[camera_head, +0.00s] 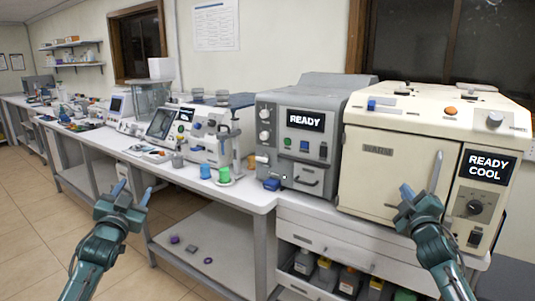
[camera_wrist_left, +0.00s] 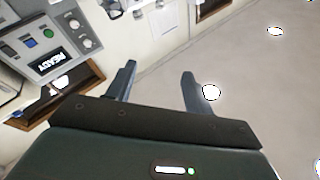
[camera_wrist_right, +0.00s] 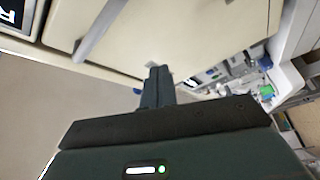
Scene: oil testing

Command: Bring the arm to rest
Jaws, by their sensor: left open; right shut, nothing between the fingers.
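My left gripper (camera_head: 134,196) is raised in front of the bench at the left of the head view. Its two fingers stand apart and empty, and they also show in the left wrist view (camera_wrist_left: 158,82). My right gripper (camera_head: 420,192) is raised in front of the cream oven (camera_head: 393,150) at the right of the head view. Its fingers are together with nothing between them, as the right wrist view shows (camera_wrist_right: 158,75). In the head view the right fingers overlap the lower part of the oven door; I cannot tell whether they touch it.
A grey instrument (camera_head: 300,130) with a READY display stands left of the oven, whose display reads READY COOL. The white bench (camera_head: 240,193) runs to the back left with a blue cup (camera_head: 205,171), a green cup (camera_head: 225,175) and other equipment. Bottles (camera_head: 304,262) stand on a lower shelf. Floor at left is clear.

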